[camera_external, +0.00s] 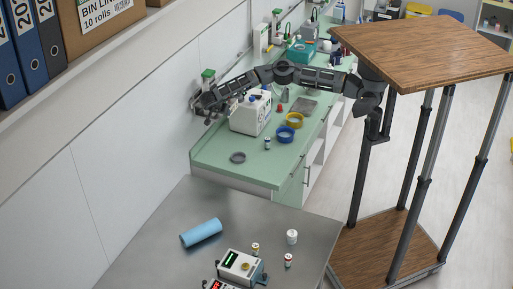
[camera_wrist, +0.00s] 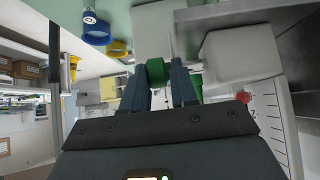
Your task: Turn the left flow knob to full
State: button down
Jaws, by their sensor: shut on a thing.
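In the wrist view, a green knob (camera_wrist: 158,71) sits between the two dark fingers of my gripper (camera_wrist: 160,80). The fingers are closed on its sides. More green shows behind the right finger. In the external view, my gripper (camera_external: 206,103) is at the wall, just below a green-topped fitting (camera_external: 208,74), the leftmost one. My gripper hides the knob there. A pale panel with scale marks (camera_wrist: 272,112) and a red ball-like spot (camera_wrist: 243,98) show at the right of the wrist view. I cannot read the flow setting.
A white machine (camera_external: 250,114) stands on the green counter (camera_external: 225,145) close to my gripper. A blue ring (camera_external: 285,134), yellow ring (camera_external: 294,120) and grey ring (camera_external: 238,157) lie on the counter. Another green-topped fitting (camera_external: 277,12) is farther along the wall.

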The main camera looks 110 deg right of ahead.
jog(key=g+h+b, duration=0.1)
jog(key=f+g+h+b, duration=0.1)
jog(key=g+h, duration=0.1)
jog(key=f+g+h+b, duration=0.1)
jog(key=shift+a+f+g, duration=0.1)
jog(key=shift+a+g, duration=0.15)
jog(key=shift+g, duration=0.05)
jog(key=shift+h, duration=0.3)
jog(key=shift+g+b, duration=0.3)
jog(key=shift+b, duration=0.15)
jog(key=shift+a, duration=0.1)
jog(key=c, duration=1)
grip_release()
jog(key=shift+r, duration=0.3)
jog(key=shift+w+d+r+p, duration=0.1)
jog(key=shift+d+r+p, duration=0.1)
jog(key=shift+p, duration=0.1)
